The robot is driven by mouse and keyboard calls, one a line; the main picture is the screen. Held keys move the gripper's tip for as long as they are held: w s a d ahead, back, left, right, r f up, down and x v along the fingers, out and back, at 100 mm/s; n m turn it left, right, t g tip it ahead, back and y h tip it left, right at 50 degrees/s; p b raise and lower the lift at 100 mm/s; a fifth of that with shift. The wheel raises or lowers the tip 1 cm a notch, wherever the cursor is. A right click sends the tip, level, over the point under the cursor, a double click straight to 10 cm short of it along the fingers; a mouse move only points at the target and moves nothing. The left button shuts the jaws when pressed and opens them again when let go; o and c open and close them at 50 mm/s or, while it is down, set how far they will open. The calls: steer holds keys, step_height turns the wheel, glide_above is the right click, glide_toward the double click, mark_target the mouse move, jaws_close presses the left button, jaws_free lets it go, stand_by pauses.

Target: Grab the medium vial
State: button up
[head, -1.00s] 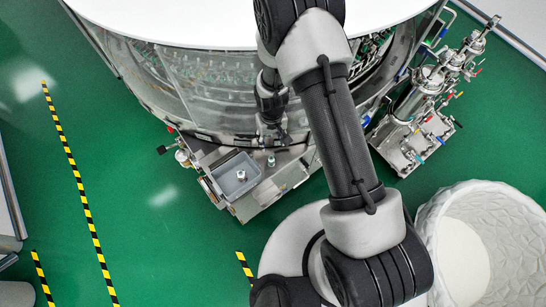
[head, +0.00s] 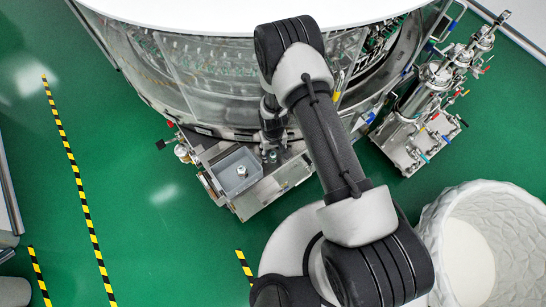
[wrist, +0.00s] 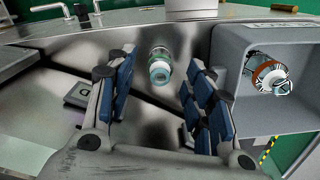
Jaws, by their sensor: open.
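A small clear vial (wrist: 158,72) with a pale teal end stands on the steel ledge, in the gap between my fingertips in the wrist view. In the head view this vial (head: 272,156) is a small spot just below my gripper (head: 272,138). My gripper (wrist: 160,82) is open, with blue finger pads on both sides of the vial and no clear contact. I cannot tell from size which vial is the medium one.
The grey bin (head: 226,186) stands on the ledge left of my gripper in the head view; its wall (wrist: 228,58) is close to my right finger in the wrist view. The round washer (head: 200,75) rises behind. Steel valves (head: 410,125) stand to the right.

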mark_target(273, 157)
step_height(273, 157, down, 3)
steer(key=shift+r, duration=0.1)
steer(key=shift+r, duration=0.1)
steer(key=shift+c, duration=0.3)
steer(key=c, duration=0.8)
